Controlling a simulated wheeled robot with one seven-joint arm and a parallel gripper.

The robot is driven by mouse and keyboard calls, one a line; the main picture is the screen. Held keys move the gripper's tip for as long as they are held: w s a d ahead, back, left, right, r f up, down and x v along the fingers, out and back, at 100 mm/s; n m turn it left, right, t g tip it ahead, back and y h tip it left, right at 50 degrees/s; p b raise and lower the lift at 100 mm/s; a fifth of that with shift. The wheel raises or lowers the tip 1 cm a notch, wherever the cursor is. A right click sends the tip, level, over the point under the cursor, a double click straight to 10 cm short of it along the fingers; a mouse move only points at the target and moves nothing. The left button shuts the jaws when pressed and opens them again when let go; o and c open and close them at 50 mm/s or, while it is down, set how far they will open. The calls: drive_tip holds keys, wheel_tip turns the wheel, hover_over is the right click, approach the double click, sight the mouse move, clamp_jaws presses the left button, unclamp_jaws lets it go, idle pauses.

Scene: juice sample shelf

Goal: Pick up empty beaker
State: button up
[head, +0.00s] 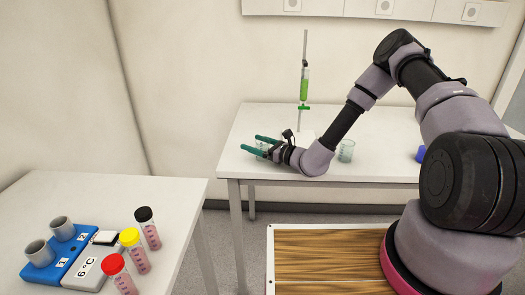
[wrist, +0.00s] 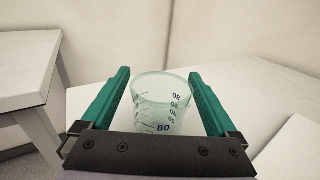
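A clear, greenish beaker with dark graduation marks stands between the two green fingers of my gripper in the wrist view (wrist: 162,100). It looks empty, and its lower part is hidden by the gripper body. My gripper (wrist: 160,100) is open around it, with gaps between the fingers and the beaker's wall. In the head view my gripper (head: 254,145) is low over the left end of the back table, its fingers pointing left. The beaker (head: 262,146) shows only in part between them. A second clear beaker (head: 346,151) stands on the table to the right of the gripper.
A stand with a green-filled burette (head: 304,88) rises behind my gripper on the back table (head: 385,165). A blue object (head: 420,154) lies at right. The near-left table (head: 110,190) holds red-, yellow- and black-capped tubes (head: 138,258) and a blue device (head: 62,250) with grey cups.

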drive_tip(key=c, duration=1.3)
drive_tip(key=shift+o, duration=0.2)
drive_tip(key=shift+r, duration=0.1)
